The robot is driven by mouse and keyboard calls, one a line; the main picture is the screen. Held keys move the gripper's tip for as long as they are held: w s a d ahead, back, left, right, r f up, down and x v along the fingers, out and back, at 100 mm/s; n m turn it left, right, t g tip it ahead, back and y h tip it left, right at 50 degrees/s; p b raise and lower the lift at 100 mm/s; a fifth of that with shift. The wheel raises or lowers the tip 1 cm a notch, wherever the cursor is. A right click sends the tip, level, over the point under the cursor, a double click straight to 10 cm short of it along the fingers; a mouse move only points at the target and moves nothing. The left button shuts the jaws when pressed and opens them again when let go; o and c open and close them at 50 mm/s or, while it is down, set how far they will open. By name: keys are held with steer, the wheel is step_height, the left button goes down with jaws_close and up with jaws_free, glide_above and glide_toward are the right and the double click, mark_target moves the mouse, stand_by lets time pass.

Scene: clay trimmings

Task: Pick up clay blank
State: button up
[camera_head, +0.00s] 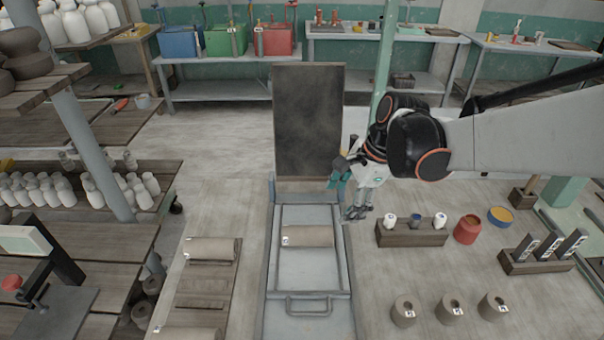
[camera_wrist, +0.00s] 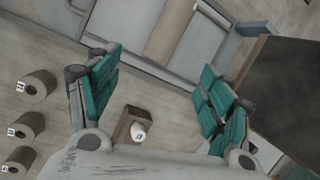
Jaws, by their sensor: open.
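A tan clay roll (camera_head: 307,236) with a small white tag lies across the grey metal tray (camera_head: 310,272); it also shows at the top of the wrist view (camera_wrist: 170,34). Several short grey-brown clay cylinders (camera_head: 451,311) with dark hollows and white tags stand upright in a row at lower right, and at the left of the wrist view (camera_wrist: 27,125). The pictures do not settle which piece is the blank. My gripper (camera_head: 350,190) is above the tray's far right corner. Its teal-padded fingers (camera_wrist: 158,92) are spread wide with nothing between them.
A dark upright panel (camera_head: 309,120) stands behind the tray. A wooden rack with small bottles (camera_head: 411,234), a red jar (camera_head: 467,229) and a rack of dark tools (camera_head: 537,255) are right. More brown rolls (camera_head: 213,250) lie left. Bare table surrounds the cylinders.

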mark_target(312, 229)
steer(key=w+a+f+m+b, duration=0.1)
steer(key=f, duration=0.3)
steer(key=w+a+f+m+b, duration=0.1)
steer(key=a+f, duration=0.1)
steer(key=f, duration=0.2)
steer(key=w+a+f+m+g, duration=0.1)
steer(key=a+f, duration=0.1)
steer(key=f, duration=0.2)
steer(key=shift+w+a+f+y+b, duration=0.1)
steer(key=shift+w+f+y+b, duration=0.1)
steer(key=shift+y+b, duration=0.15)
steer(key=b+x, duration=0.2)
steer(key=x, duration=0.3)
steer(key=shift+w+a, duration=0.1)
steer(key=shift+a, duration=0.05)
steer(key=shift+r, duration=0.15)
jaws_close()
